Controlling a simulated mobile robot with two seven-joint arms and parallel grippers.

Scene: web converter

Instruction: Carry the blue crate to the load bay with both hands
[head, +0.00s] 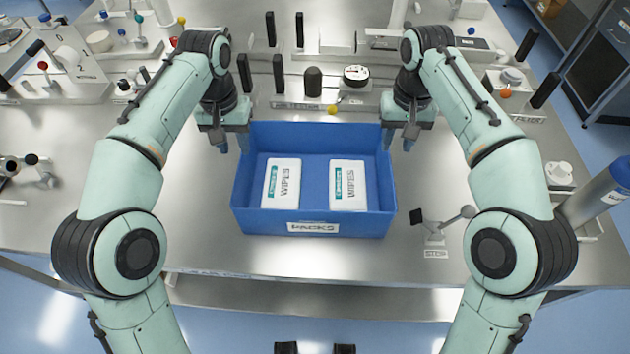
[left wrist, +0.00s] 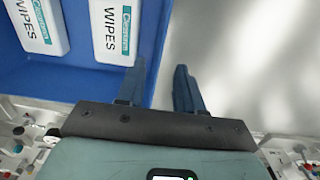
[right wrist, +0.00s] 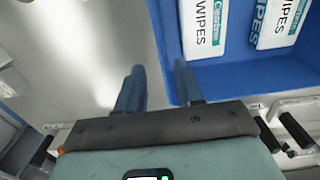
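The blue crate (head: 313,134) stands on the steel table, labelled PACKS on its near wall. Two white wipes packs (head: 283,183) (head: 347,185) lie inside it. My left gripper (head: 233,146) is at the far left part of the crate, its two fingers apart. In the left wrist view its fingers (left wrist: 158,88) lie on either side of the crate's side wall. My right gripper (head: 398,142) is at the far right part, also with fingers apart. In the right wrist view its fingers (right wrist: 158,85) straddle the opposite wall. I cannot identify the load bay.
A small lever with a STOP label (head: 435,240) stands right of the crate. Black posts, a dark cylinder (head: 313,81) and a yellow ball stand behind it. A grey cylinder (head: 600,190) is at the right edge. The table in front of the crate is bare.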

